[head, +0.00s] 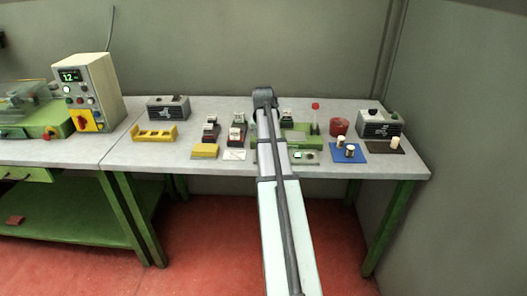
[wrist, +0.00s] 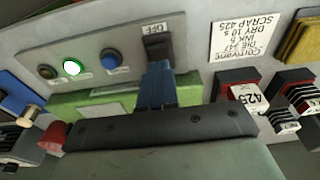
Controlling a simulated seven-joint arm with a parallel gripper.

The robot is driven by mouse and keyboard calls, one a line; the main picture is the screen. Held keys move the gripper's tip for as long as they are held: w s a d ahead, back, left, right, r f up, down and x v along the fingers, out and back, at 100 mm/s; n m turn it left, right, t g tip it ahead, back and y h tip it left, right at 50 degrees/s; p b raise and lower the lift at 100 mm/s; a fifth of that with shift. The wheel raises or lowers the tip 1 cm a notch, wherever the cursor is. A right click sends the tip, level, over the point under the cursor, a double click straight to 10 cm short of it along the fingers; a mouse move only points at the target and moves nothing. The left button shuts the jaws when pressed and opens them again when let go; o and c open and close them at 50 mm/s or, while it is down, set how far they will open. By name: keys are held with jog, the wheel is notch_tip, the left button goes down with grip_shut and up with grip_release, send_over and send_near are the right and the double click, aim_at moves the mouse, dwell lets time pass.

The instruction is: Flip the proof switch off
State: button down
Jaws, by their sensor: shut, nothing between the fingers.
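A grey control panel (wrist: 110,45) fills the upper left of the wrist view. A dark switch (wrist: 157,55) sits on it below an OFF label (wrist: 155,28). Left of the switch are a blue button (wrist: 111,57), a lit green-white lamp (wrist: 72,67) and a dark amber button (wrist: 47,71). The same panel (head: 304,156) shows small in the head view, right of my arm. My gripper (wrist: 158,68) is shut and empty, its blue fingertips at the switch's lower edge. I cannot tell whether they touch it, or which way it is set. My arm hides the gripper in the head view.
A green fixture (wrist: 100,105) lies beside the panel. A white note card (wrist: 239,42), dark stamp-like blocks (wrist: 237,85) and a yellow block (wrist: 302,40) lie to the right. In the head view, a red pot (head: 339,127) and blue mat (head: 347,154) stand right of my arm.

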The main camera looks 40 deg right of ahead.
jog(key=shift+f, duration=1.1)
dwell(0.6)
jog(key=shift+r, duration=3.55)
jog(key=shift+a, duration=0.1)
